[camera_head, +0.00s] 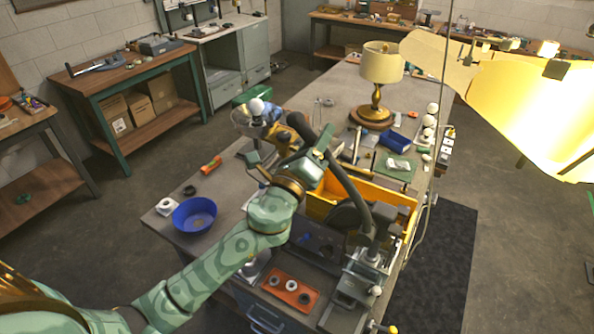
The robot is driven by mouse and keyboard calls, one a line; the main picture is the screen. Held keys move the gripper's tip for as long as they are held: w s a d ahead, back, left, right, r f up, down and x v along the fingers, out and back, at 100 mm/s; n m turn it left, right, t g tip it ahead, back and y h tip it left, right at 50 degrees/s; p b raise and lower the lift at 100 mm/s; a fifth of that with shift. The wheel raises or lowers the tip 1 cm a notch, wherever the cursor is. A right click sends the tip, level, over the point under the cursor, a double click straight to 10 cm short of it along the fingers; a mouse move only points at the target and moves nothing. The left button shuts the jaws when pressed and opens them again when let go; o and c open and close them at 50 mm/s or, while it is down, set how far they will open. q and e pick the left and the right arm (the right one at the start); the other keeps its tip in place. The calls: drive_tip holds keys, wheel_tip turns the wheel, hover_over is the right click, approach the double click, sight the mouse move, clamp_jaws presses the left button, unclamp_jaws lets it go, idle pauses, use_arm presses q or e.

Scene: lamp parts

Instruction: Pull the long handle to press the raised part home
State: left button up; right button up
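My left arm reaches in from the lower left over the bench. My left gripper (318,150) is beside the upper end of a thick dark curved bar (355,195). I cannot tell whether it touches the bar or whether its fingers are open. The bar runs down right to a grey metal fixture (352,290) at the bench's near right corner. I cannot tell whether this bar is the long handle. A short lever with a yellow knob (392,329) sticks out at the fixture's lower right. The raised part cannot be made out. My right gripper is not in view.
A yellow bin (398,195) stands behind the bar. A blue bowl (195,214) and an orange tray (291,290) with round parts are near my arm. A lamp (381,62) stands farther back. A large glowing shade (510,95) and a hanging cord (443,100) are at right.

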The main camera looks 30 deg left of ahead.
use_arm(q)
drive_tip(key=b+v, duration=0.4)
drive_tip(key=v, duration=1)
